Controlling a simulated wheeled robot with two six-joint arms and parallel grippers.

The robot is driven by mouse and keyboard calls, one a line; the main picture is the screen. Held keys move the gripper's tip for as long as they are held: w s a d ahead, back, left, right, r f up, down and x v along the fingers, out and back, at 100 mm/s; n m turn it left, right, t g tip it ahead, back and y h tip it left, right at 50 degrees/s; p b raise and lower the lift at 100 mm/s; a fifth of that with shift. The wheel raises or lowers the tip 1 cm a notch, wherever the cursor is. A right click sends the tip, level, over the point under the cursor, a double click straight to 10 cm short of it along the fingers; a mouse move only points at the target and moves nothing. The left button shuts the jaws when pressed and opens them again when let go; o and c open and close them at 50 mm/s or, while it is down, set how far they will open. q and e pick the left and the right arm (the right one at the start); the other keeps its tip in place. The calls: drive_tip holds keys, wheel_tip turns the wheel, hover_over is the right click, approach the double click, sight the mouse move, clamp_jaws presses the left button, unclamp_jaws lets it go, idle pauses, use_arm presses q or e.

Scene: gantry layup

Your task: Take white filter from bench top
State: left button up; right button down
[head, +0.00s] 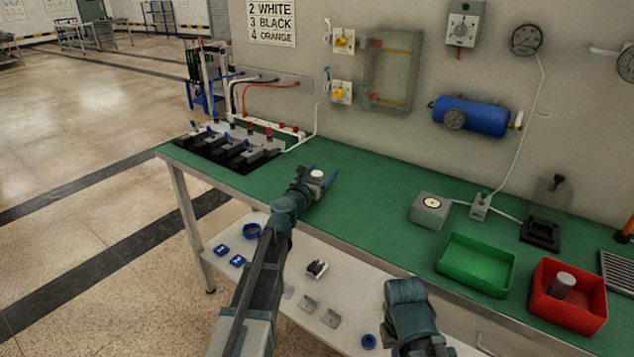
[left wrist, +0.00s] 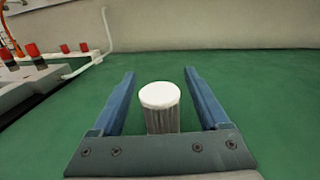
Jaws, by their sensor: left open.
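The white filter (left wrist: 161,105) is a short upright cylinder with a white round top and a greyish pleated side. It stands on the green bench top (head: 375,214). In the head view the filter (head: 317,175) shows just beyond my left wrist. My left gripper (left wrist: 158,84) is open, with one blue finger on each side of the filter and a visible gap to both. In the head view my left gripper (head: 322,174) reaches over the bench from the front. My right arm shows at the bottom, and its fingertips are not in view.
A black valve block (head: 232,150) with grey fittings is at the bench's left end. A green tray (head: 476,264) and a red tray (head: 568,297) holding a grey cylinder are at right. A grey gauge box (head: 430,210) stands behind. Small parts lie on the lower shelf (head: 285,272).

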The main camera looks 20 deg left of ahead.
use_arm(q)
drive_tip(key=shift+c, duration=0.3)
clamp_jaws()
